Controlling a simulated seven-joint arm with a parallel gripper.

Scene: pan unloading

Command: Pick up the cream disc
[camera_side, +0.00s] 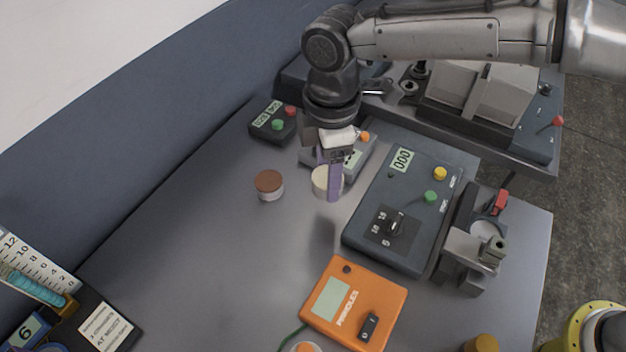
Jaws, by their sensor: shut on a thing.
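The cream disc (321,180) is a short pale cylinder near the middle of the side view. My gripper (329,178) points down and is shut on the cream disc, with a purple finger across its near right side. The disc appears raised above the grey table, with a soft shadow on the table below it. The finger hides part of the disc's right side.
A brown-topped disc (269,184) stands on the table (215,240) to the left. A dark control box (418,185) is close on the right, a small display box (362,150) behind, and an orange box (355,305) in front. The left-middle table is clear.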

